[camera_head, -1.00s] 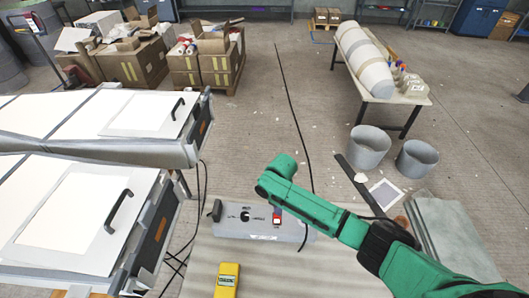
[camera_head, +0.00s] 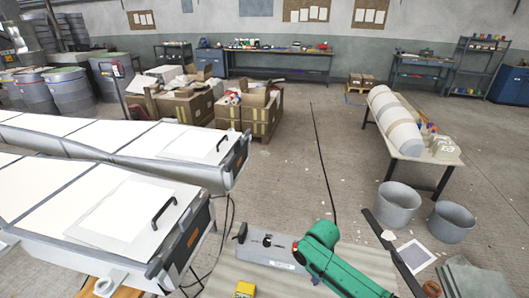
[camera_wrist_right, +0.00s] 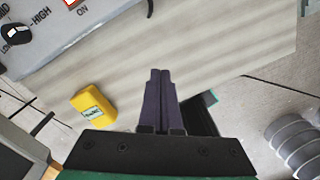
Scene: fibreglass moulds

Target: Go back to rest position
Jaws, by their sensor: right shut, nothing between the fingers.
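My right gripper (camera_wrist_right: 158,72) shows in the right wrist view with its two dark fingers together and nothing between them. It is over the pale striped table (camera_wrist_right: 215,65), beside a grey control box (camera_wrist_right: 100,24) with a black knob (camera_wrist_right: 15,34) and a red switch (camera_wrist_right: 72,3). A yellow device (camera_wrist_right: 93,106) lies to the left of the fingers. In the head view my green right arm reaches in from the lower right, over the right end of the control box (camera_head: 265,250); the fingertips cannot be made out there. My left gripper is not in view.
White-topped moulding benches (camera_head: 90,190) with black handles fill the left. Grey buckets (camera_head: 397,205) and a side table with a wrapped cylinder (camera_head: 395,120) stand at right. Cardboard boxes (camera_head: 250,112) stand behind. The floor in the middle is mostly clear, with a black cable (camera_head: 322,160).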

